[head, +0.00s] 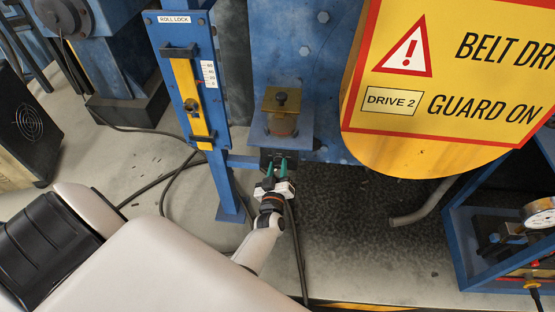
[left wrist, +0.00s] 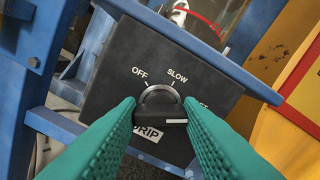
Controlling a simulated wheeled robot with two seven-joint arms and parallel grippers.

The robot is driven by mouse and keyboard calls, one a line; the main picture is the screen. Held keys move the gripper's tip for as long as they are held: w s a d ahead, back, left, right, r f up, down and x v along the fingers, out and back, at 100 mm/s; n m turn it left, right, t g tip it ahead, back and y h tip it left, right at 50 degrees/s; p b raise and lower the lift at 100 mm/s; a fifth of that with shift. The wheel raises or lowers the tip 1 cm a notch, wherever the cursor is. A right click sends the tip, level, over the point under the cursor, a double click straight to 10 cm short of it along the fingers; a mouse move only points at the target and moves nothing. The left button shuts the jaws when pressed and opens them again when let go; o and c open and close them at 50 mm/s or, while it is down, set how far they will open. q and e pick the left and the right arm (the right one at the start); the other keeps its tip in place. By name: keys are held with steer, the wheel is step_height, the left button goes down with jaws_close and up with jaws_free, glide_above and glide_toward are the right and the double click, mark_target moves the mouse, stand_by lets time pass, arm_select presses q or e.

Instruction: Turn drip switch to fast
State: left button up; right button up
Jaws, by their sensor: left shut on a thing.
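The black drip switch box (left wrist: 110,85) fills the middle of the left wrist view, with OFF, SLOW and a partly covered label ending in "ST" around its knob. The round knob (left wrist: 160,96) has a raised bar whose white mark lies at its right end, towards the partly covered label. My left gripper (left wrist: 160,112) has its green fingers on both ends of the bar and is shut on it. In the head view my left gripper (head: 274,168) reaches the small dark box below the blue bracket. My right gripper is not in view.
A blue frame post with a ROLL LOCK panel (head: 188,80) stands left of the switch. A yellow belt guard (head: 450,80) overhangs at the right. A blue frame with a gauge (head: 540,213) is at the lower right. Black cables (head: 165,190) run across the floor.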

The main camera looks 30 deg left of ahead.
arm_select(q)
steer(key=shift+f, duration=0.1)
steer(key=o, duration=1)
steer(key=shift+s, duration=0.1)
